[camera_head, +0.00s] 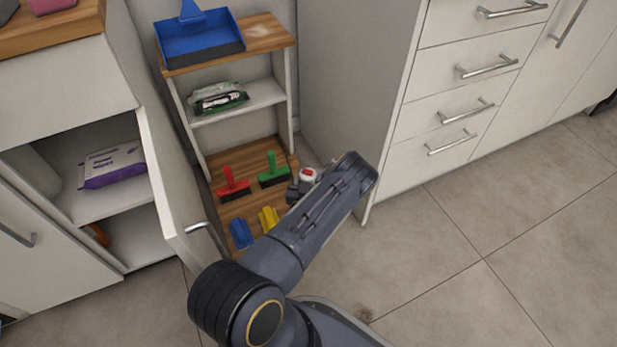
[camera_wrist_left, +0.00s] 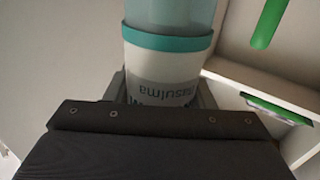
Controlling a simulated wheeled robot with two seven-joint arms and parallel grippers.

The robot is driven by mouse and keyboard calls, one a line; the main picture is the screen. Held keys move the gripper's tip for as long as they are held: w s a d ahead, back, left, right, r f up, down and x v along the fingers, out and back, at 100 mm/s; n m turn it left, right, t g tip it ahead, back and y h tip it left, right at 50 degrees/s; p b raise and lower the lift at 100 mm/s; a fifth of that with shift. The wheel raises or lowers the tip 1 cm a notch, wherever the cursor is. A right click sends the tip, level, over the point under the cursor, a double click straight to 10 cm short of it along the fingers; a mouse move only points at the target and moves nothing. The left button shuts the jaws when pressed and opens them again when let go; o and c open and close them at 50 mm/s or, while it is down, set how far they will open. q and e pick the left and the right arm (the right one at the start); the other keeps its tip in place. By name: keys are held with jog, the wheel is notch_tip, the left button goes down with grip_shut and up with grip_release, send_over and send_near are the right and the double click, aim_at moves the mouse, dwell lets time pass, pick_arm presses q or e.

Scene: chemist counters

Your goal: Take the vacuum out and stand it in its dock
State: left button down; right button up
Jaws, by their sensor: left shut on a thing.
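The vacuum (camera_wrist_left: 165,62) is a white cylinder with a teal band and a translucent pale-blue upper part; upside-down lettering shows on it in the left wrist view. My left gripper (camera_wrist_left: 162,98) is shut on its white body, with dark fingers on both sides. In the head view my left gripper (camera_head: 298,186) is low beside the wooden bottom board, partly hidden by my own forearm. A small white and red round top (camera_head: 307,174) shows at the fingers; I cannot tell if it is the vacuum's end. I cannot make out the dock. My right gripper is not in view.
An open cabinet door (camera_head: 170,185) stands left of the shelf unit. The bottom board (camera_head: 243,160) carries red (camera_head: 233,185) and green (camera_head: 272,170) brushes and blue (camera_head: 240,233) and yellow (camera_head: 268,219) tools. A drawer cabinet (camera_head: 440,110) borders the right. Floor at right is clear.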

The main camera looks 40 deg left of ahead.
pick_arm(q)
jog(key=shift+f+b, duration=0.45)
dwell(0.6)
jog(key=c, duration=0.9)
grip_release()
jog(key=shift+s+f, duration=0.1)
jog(key=shift+f, duration=0.05)
jog(key=shift+p+v, duration=0.45)
jog(key=shift+v, duration=0.7)
jog(key=p+v, duration=0.2)
jog(key=v, duration=0.6)
jog(key=shift+s+d, duration=0.15)
jog(key=shift+s, duration=0.1)
